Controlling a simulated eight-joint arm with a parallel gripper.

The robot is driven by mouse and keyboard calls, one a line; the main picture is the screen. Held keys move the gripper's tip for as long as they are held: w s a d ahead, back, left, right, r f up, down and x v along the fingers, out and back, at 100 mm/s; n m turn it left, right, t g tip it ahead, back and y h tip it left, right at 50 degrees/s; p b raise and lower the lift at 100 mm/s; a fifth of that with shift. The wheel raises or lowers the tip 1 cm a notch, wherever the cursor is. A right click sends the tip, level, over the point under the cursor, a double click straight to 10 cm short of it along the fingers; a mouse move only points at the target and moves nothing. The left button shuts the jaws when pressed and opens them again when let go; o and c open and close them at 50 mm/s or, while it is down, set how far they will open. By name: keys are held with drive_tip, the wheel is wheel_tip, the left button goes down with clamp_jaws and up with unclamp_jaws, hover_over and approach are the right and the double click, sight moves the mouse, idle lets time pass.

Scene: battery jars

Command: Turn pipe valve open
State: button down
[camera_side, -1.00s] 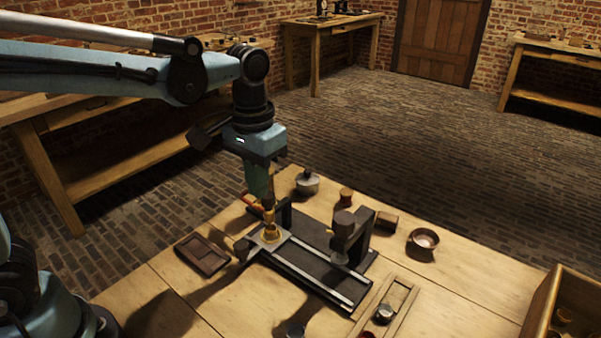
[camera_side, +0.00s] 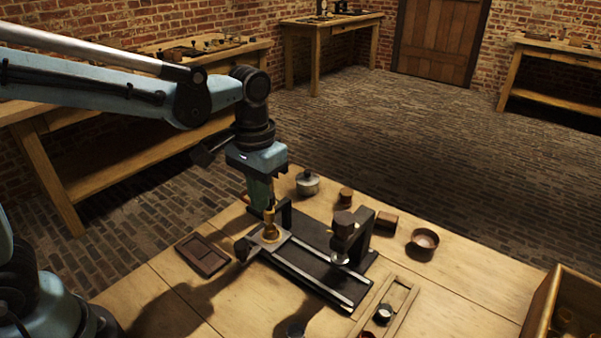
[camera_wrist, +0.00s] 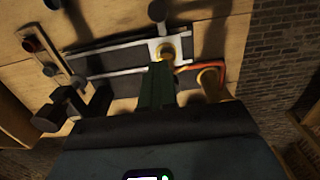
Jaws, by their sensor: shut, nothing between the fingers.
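The pipe valve is a brass fitting (camera_side: 270,232) standing upright on a pale square plate at the left end of a dark metal rig. An orange-red lever (camera_wrist: 205,67) shows beside the brass in the wrist view. Only a bit of it shows in the side view, left of my fingers. My gripper (camera_side: 264,205) points down just above the brass fitting, its green fingers shut and empty. In the wrist view the fingers (camera_wrist: 158,72) end next to the fitting, left of the lever. I cannot tell whether they touch either.
The rig's black uprights (camera_side: 359,232) and a dark cylinder (camera_side: 343,224) stand to the right. A brown tray (camera_side: 203,255) lies left on the table. A lidded pot (camera_side: 307,183) and a copper bowl (camera_side: 424,242) stand behind. A wooden crate (camera_side: 545,310) is at far right.

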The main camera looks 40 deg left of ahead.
drive_tip(key=shift+w+a, duration=0.1)
drive_tip(key=shift+a, duration=0.3)
wheel_tip(320, 180, up, 6)
drive_tip(key=s, duration=0.1)
idle(1.0)
drive_tip(key=s+a+f+t, duration=0.4)
drive_tip(key=s+a+t, duration=0.1)
drive_tip(key=a+t, duration=0.1)
drive_tip(key=shift+s+a+f+t, duration=0.2)
drive_tip(key=shift+s+t, duration=0.1)
drive_tip(key=shift+t, duration=0.3)
